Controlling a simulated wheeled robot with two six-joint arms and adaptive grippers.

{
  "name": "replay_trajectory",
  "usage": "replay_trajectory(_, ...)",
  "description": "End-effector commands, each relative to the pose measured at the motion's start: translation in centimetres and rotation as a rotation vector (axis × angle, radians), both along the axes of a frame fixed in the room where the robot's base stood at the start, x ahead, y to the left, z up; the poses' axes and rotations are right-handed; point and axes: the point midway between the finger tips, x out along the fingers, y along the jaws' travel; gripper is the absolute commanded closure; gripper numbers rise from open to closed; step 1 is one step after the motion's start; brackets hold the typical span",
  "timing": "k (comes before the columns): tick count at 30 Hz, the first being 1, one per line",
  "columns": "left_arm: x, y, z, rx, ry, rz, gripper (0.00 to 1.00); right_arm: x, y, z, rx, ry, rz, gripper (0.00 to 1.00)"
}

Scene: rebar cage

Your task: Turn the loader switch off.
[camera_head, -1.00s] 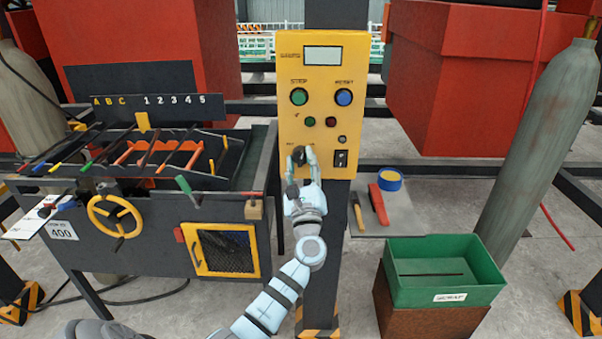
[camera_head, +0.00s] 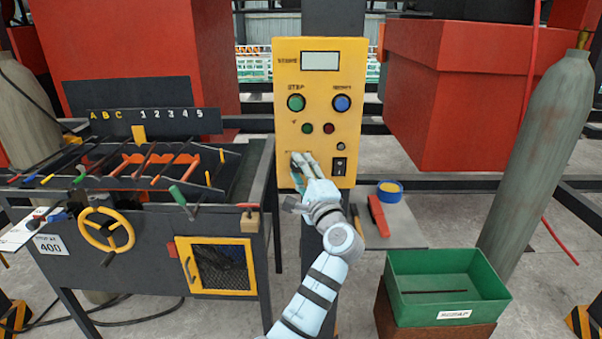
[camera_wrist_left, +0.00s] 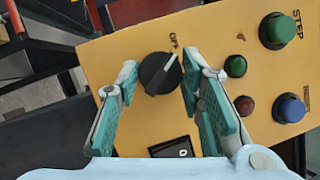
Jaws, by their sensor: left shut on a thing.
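The loader switch is a black rotary knob (camera_wrist_left: 160,74) on the yellow control panel (camera_head: 350,60). In the left wrist view its white pointer line aims up and right, toward a small label that seems to read OFF. My left gripper (camera_head: 303,165) is at the panel's lower left and hides the knob in the head view. My right gripper is not in view.
The panel also has a green button (camera_head: 296,103), a blue button (camera_head: 341,103), small green and red lamps, and a black rocker switch (camera_head: 338,165). A bending bench with a yellow handwheel (camera_head: 106,231) stands at left. A green scrap bin (camera_head: 447,285) stands at lower right.

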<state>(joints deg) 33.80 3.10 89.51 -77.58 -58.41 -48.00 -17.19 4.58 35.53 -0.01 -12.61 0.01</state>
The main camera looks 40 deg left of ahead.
Motion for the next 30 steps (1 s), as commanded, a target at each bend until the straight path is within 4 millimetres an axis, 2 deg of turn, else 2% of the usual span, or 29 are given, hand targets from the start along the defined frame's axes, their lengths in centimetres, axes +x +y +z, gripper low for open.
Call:
replay_trajectory(9, 0.05, -0.05, 0.09, -0.086, -0.066, -0.001, 0.93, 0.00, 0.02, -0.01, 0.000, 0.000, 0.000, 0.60)
replay_trajectory(23, 0.04, -0.03, 0.11, -0.099, -0.076, -0.001, 0.93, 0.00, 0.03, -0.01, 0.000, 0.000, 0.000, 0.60)
replay_trajectory(24, 0.04, -0.03, 0.11, -0.099, -0.076, -0.001, 0.64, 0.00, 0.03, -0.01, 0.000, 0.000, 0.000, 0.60)
replay_trajectory(27, 0.03, -0.03, 0.11, -0.098, -0.075, -0.001, 0.48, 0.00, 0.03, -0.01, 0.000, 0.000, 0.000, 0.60)
replay_trajectory(30, 0.02, -0.02, 0.11, -0.098, -0.076, 0.000, 0.46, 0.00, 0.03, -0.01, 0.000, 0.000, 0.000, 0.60)
